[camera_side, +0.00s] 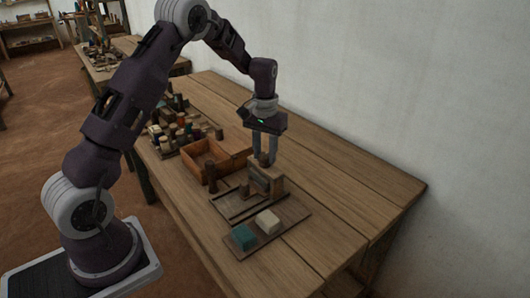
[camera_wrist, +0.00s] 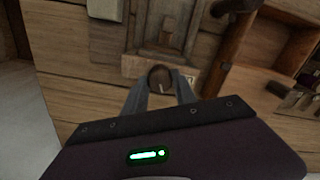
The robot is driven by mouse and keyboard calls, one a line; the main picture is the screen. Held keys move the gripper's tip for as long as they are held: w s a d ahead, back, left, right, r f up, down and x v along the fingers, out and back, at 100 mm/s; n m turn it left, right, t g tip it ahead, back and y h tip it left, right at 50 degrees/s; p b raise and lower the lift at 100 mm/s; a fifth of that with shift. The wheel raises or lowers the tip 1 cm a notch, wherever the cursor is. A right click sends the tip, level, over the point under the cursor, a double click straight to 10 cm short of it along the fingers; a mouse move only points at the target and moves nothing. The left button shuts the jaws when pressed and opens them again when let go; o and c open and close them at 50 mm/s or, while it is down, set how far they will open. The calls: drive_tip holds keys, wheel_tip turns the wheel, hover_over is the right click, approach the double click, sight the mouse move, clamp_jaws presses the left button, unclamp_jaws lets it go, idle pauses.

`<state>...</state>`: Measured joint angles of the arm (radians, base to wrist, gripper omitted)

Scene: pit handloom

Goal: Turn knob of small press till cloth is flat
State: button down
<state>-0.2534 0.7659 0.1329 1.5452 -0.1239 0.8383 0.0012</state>
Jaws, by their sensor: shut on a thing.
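The small press (camera_side: 262,184) is a wooden block frame on a flat board near the front of the bench. Its round dark brown knob (camera_wrist: 160,77) shows in the wrist view, with a pale mark on its top. My gripper (camera_side: 264,161) points straight down over the press. In the wrist view my gripper (camera_wrist: 160,82) has its two grey fingers shut on the knob, one on each side. In the side view the fingers and frame hide the knob. I cannot make out any cloth in the press.
A teal block (camera_side: 243,237) and a cream block (camera_side: 267,221) sit on a small board in front of the press. Many spools (camera_side: 180,128) lie farther back. The bench's right side is clear.

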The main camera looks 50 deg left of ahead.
sight(265, 155)
drive_tip(key=c, duration=1)
unclamp_jaws()
wheel_tip(265, 155, up, 7)
drive_tip(key=shift+r, duration=0.1)
